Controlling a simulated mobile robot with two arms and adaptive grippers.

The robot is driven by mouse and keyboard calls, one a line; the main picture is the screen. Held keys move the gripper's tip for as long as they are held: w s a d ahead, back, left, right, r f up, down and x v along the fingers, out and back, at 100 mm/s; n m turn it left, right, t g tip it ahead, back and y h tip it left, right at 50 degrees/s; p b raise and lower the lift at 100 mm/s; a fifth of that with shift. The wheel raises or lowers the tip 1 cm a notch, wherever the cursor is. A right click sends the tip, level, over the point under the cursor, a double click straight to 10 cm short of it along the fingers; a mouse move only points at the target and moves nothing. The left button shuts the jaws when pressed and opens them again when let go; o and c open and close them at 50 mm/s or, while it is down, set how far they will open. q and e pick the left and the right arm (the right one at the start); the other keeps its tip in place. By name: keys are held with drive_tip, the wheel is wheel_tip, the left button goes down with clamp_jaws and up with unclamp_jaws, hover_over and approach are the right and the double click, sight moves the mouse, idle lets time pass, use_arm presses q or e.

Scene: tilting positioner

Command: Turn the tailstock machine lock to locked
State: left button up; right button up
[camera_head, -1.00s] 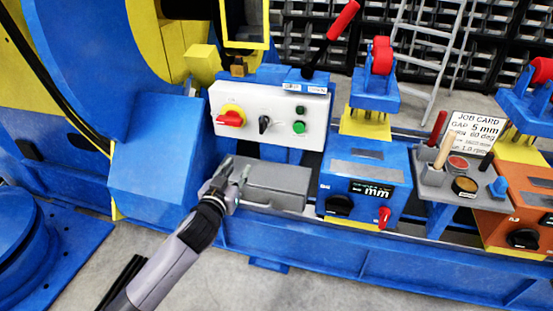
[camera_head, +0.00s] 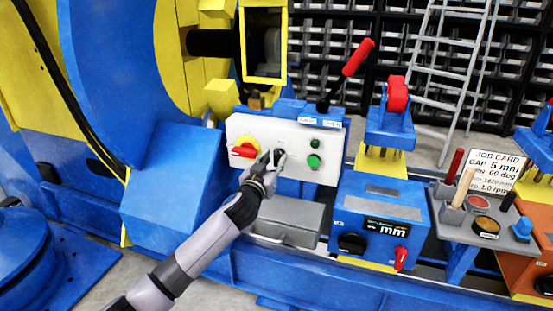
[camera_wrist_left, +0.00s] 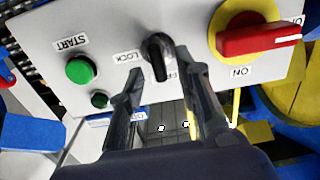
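The tailstock machine lock is a black rotary knob (camera_wrist_left: 158,56) on the white control panel (camera_head: 240,127). In the left wrist view, which shows the panel upside down, a LOCK label is left of the knob and another label below it is partly hidden by a finger. The knob's grip runs nearly upright in that view. My left gripper (camera_wrist_left: 160,72) is open, with its fingertips on either side of the knob; I cannot tell whether they touch it. In the head view my left gripper (camera_head: 270,160) is at the panel and partly covers the knob. My right gripper is out of view.
A red switch on a yellow disc (camera_head: 245,149) and a green START button (camera_head: 314,161) flank the knob closely. A grey box (camera_head: 288,217) sits below the panel. A red-handled lever (camera_head: 357,57) rises behind. A blue unit with a display (camera_head: 378,220) stands to the right.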

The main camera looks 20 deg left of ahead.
sight(275, 159)
use_arm(q)
drive_tip(key=shift+w, duration=1.5)
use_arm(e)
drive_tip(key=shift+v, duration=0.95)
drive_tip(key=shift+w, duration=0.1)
use_arm(q)
drive_tip(key=shift+c, duration=0.5)
clamp_jaws()
